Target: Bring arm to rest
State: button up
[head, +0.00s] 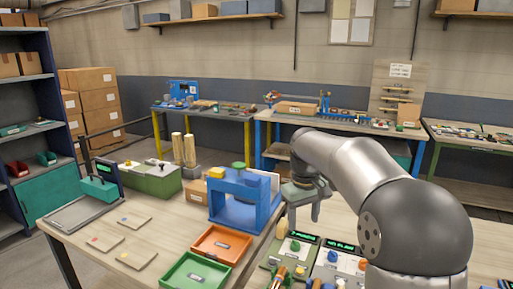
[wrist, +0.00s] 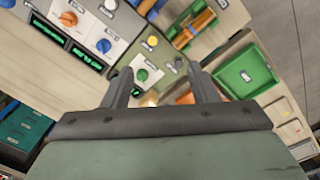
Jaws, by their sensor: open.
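My gripper (head: 308,205) hangs from my arm above the table, to the right of the blue press-like frame (head: 232,200). In the wrist view my gripper (wrist: 160,88) shows two dark fingers spread apart with nothing held between them. Below it are control boxes with knobs and green displays, among them a greenish box with a yellow knob (wrist: 142,74). My arm reaches in from the right side of the head view, bent, and hides part of the table.
An orange tray (head: 221,244) and a green tray (head: 195,272) lie on the near table, with flat wooden boards (head: 135,221) to the left. Two turned wooden posts (head: 190,150) stand behind. Cluttered benches line the back wall. A shelf (head: 45,75) stands at left.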

jog(key=s+d+f+m, duration=0.1)
jog(key=s+f+m, duration=0.15)
jog(key=s, duration=1.45)
jog(key=s+f+m+b, duration=0.1)
jog(key=s+f+b, duration=0.4)
jog(key=s+f, duration=0.8)
jog(key=shift+s+f+m+y, duration=0.25)
jog(key=shift+s+m+y, duration=0.1)
jog(key=shift+s, duration=0.25)
